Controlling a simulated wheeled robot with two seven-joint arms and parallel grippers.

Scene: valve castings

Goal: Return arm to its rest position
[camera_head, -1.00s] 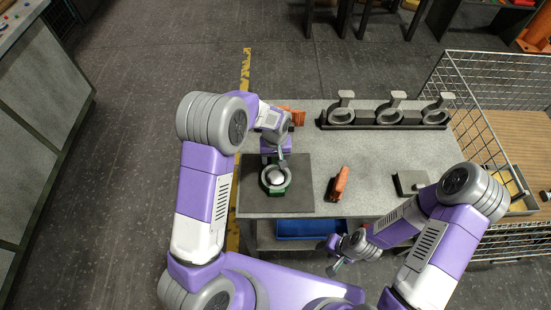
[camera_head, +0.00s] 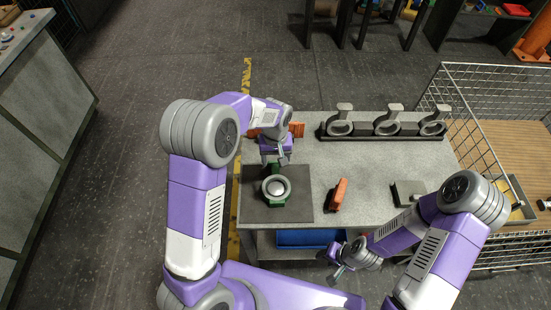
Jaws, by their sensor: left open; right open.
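My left gripper (camera_head: 281,161) is open and empty above the back part of the dark mat (camera_head: 300,206), just behind a valve casting. My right gripper (camera_head: 338,271) is open and empty in front of the table's (camera_head: 385,165) front edge, low at the right.
An orange part (camera_head: 339,194) lies mid-table. Another orange thing (camera_head: 297,130) is partly hidden behind my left wrist. A dark rack (camera_head: 385,130) with three grey ring castings stands at the back. A blue bin (camera_head: 305,238) sits below; a wire cage (camera_head: 485,140) stands right.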

